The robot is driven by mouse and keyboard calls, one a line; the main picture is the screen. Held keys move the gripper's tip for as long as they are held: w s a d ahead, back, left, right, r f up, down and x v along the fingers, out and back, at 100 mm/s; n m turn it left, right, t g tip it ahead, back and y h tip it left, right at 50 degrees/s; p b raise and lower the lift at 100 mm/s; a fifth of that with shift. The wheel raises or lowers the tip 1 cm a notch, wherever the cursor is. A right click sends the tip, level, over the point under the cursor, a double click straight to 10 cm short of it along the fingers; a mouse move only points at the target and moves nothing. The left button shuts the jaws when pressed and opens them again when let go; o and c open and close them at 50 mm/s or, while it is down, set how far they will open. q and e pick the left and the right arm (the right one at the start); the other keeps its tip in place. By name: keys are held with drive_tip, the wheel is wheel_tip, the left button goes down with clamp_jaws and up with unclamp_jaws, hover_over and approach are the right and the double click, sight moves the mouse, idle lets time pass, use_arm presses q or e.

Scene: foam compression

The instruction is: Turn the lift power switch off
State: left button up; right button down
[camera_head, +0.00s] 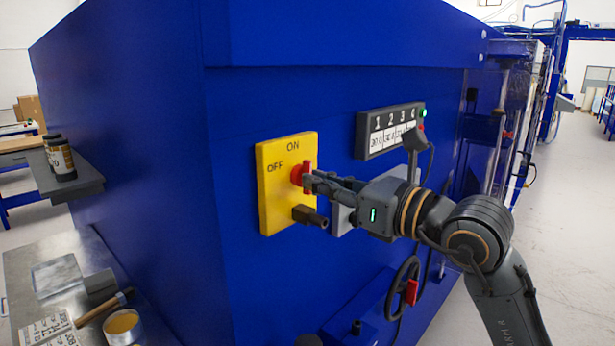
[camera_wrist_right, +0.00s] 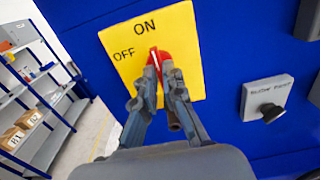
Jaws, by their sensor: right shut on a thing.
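The lift power switch is a red knob (camera_head: 299,175) on a yellow plate (camera_head: 272,205) on the front of the blue machine. The plate reads ON at the top and OFF at the left. My right gripper (camera_head: 312,182) is shut on the red knob. In the right wrist view both fingertips (camera_wrist_right: 159,75) hold the sides of the red knob (camera_wrist_right: 155,53), and its white mark points up, roughly toward ON. The fingers hide the lower part of the knob. My left gripper is not in view.
A dark padlock-like piece (camera_head: 307,215) juts out at the plate's lower right. A numbered display panel (camera_head: 390,129) is to the right, and a handwheel (camera_head: 402,290) with a red handle is below. A metal bench (camera_head: 50,258) with small items stands at lower left.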

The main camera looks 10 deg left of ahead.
drive_tip(key=shift+f+n+b, duration=0.15)
drive_tip(key=shift+n+b, duration=0.15)
drive_tip(key=shift+b, duration=0.15)
drive_tip(key=shift+n+b, duration=1.5)
drive_tip(key=shift+n, duration=0.3)
drive_tip(key=shift+n+b, duration=0.65)
drive_tip(key=shift+n, duration=0.25)
